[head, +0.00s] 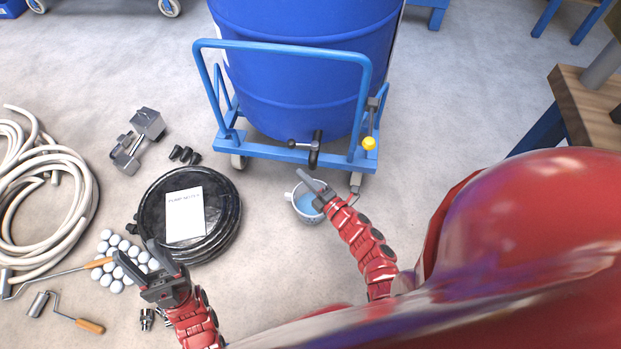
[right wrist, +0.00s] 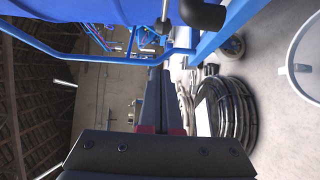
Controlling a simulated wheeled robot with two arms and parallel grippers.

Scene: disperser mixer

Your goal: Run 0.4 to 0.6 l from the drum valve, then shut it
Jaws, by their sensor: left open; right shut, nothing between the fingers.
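The blue drum (head: 300,75) stands on a blue trolley. The drum valve (head: 316,150) sticks out low at its front, with a dark upright part and a short bar ending in a black knob; the knob also shows in the right wrist view (right wrist: 203,14). I cannot tell the valve's setting; no stream is visible. A white jug (head: 296,203) stands on the floor below it, light blue inside, partly hidden by my right gripper; its rim shows in the right wrist view (right wrist: 290,50). My right gripper (head: 303,174) is shut and empty, above the jug, apart from the valve. My left gripper (head: 147,252) is open and empty.
A yellow-knobbed lever (head: 369,143) stands at the trolley's right. A black hose coil (head: 223,235) with a paper sheet, white balls (head: 115,240), a pale hose (head: 75,215) and tools lie left. A wooden bench (head: 580,110) stands right. Floor between coil and jug is clear.

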